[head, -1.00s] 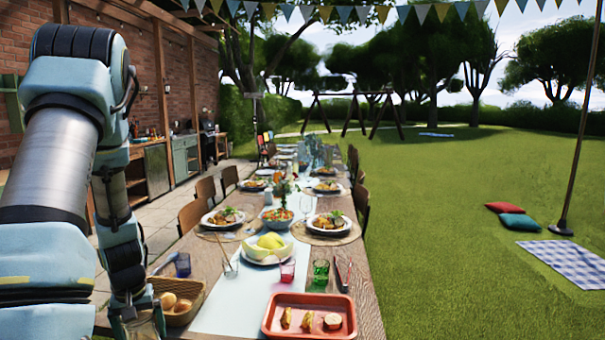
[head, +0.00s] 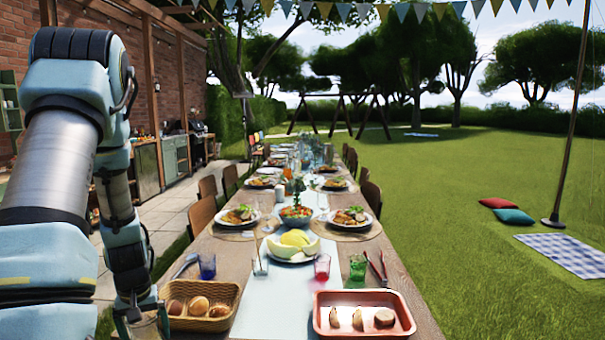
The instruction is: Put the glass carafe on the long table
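My gripper (head: 134,312) points down at the bottom left of the head view, beside the near left corner of the long table. It appears shut on the glass carafe (head: 149,327), a clear vessel whose upper part shows below the fingers. The carafe's lower part is cut off by the picture's bottom edge. The long wooden table (head: 405,284) runs away from me, with a pale runner (head: 272,300) along its middle.
Near the front stand a bread basket (head: 232,292), a red tray (head: 364,327), tongs (head: 376,268), a melon plate (head: 291,257) and blue (head: 207,266), pink (head: 322,267) and green (head: 358,267) glasses. Bare wood shows between them. Chairs (head: 203,218) line the sides.

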